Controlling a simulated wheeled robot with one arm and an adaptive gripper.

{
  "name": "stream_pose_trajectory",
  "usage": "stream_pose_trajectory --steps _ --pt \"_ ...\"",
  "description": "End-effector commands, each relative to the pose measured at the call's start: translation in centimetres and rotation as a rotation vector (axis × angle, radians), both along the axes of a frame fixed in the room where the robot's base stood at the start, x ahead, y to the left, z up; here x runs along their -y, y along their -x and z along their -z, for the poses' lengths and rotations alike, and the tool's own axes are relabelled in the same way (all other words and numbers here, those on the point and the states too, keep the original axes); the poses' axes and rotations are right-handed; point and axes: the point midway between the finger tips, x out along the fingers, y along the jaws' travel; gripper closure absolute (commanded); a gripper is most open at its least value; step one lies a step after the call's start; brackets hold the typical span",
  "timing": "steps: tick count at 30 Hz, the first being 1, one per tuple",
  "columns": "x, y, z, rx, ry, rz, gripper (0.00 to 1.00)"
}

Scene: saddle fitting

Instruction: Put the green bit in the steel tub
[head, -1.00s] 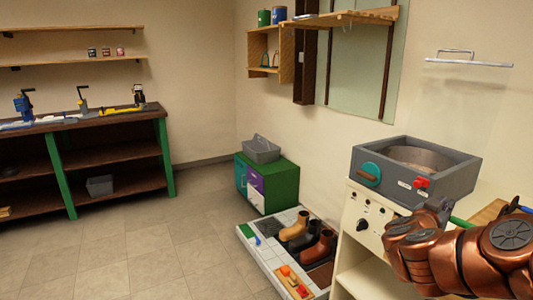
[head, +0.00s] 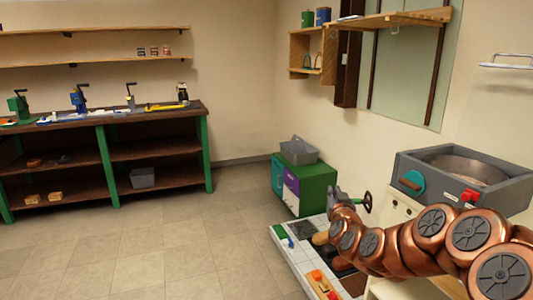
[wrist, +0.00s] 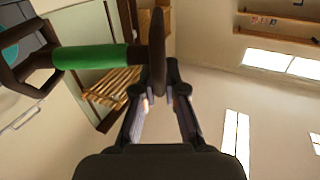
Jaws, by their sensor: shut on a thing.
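My gripper (wrist: 158,88) is shut on the green bit (wrist: 90,57), which has a green middle bar and dark rings at its ends. The fingers close on one dark ring, and the green bar sticks out to the left in the wrist view. In the head view the gripper (head: 352,203) is small, with the bit's dark ring (head: 368,203) beyond it, held in the air left of the grey unit. The round steel tub (head: 466,166) is sunk in the top of that grey unit at right. Its floor is partly hidden by the near rim.
A green cabinet (head: 318,195) with a grey bin (head: 298,150) on it stands by the wall. A tiled tray (head: 292,255) with boots lies below my arm. A long workbench (head: 150,115) stands at left. The floor between is clear.

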Motion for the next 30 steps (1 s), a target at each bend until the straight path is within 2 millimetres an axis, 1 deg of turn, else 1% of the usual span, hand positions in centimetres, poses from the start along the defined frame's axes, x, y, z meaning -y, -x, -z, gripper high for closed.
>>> stream_pose_trajectory --steps 1,4,6,11,14,24,30 --pt "-1.2 -0.2 0.3 0.000 0.001 -0.026 1.00" --pt "-3.2 -0.5 0.9 0.001 0.000 -0.073 1.00" --pt "-2.9 -0.5 -0.5 0.003 0.002 -0.069 1.00" --pt "-2.9 -0.5 -2.2 0.003 0.002 -0.068 1.00" --pt "-2.9 -0.5 -3.6 0.003 0.003 -0.069 1.00" --pt "-2.8 -0.5 -9.8 0.002 0.002 -0.067 1.00" --pt "-2.8 -0.5 -13.0 0.002 0.004 -0.067 1.00"
